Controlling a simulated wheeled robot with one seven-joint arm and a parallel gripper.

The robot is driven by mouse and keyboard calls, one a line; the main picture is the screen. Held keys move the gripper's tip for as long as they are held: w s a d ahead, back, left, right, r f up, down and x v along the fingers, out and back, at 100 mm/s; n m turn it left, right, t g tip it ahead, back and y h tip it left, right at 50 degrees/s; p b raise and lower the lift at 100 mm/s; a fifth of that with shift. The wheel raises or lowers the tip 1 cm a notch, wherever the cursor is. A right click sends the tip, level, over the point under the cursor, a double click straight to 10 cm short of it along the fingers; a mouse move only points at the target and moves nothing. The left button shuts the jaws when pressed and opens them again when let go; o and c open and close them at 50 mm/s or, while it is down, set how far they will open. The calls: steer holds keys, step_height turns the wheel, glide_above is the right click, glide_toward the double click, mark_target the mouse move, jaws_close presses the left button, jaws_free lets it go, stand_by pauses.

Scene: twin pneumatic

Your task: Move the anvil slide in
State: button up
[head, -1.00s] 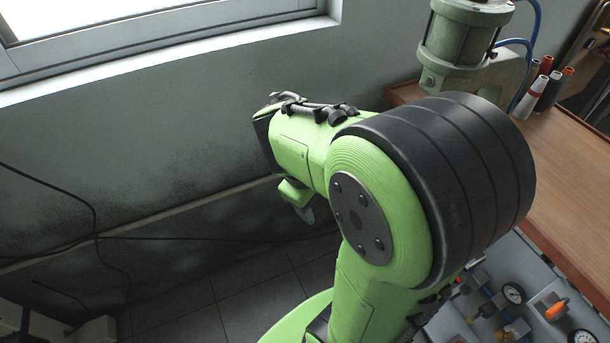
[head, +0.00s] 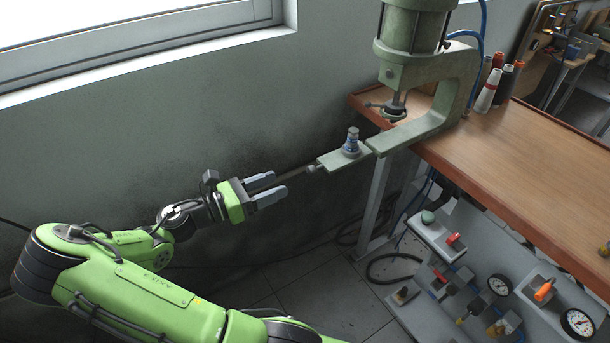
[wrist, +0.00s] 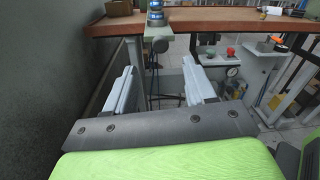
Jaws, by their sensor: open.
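The anvil slide (head: 335,161) is a pale green plate standing out to the left of the press frame. A small blue and grey part (head: 351,143) stands upright on it. A grey knob (head: 311,169) is at the slide's near end. In the wrist view the knob (wrist: 160,45) and the blue part (wrist: 156,14) are ahead, above the gap between the fingers. My gripper (head: 281,184) is open and empty, left of the knob, its fingers pointing at it. The knob appears just beyond the fingertips, apart from them. In the wrist view both fingers of my gripper (wrist: 159,66) are spread.
The green pneumatic press (head: 455,80) stands at the edge of a wooden bench (head: 530,150). Bottles (head: 488,90) stand behind it. A grey panel with gauges and valves (head: 450,245) is below the bench.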

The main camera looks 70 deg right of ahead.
mark_target(308, 172)
steer(key=b+x, duration=0.1)
steer(key=x, duration=0.3)
steer(key=b+x, duration=0.1)
steer(key=x, duration=0.4)
steer(key=shift+s+d+f+b, duration=0.2)
steer(key=shift+s+f+b, duration=0.05)
steer(key=shift+b, duration=0.05)
steer(key=shift+s+d+r, duration=0.15)
steer(key=shift+s+d, duration=0.15)
steer(key=shift+d, duration=0.05)
jaws_close()
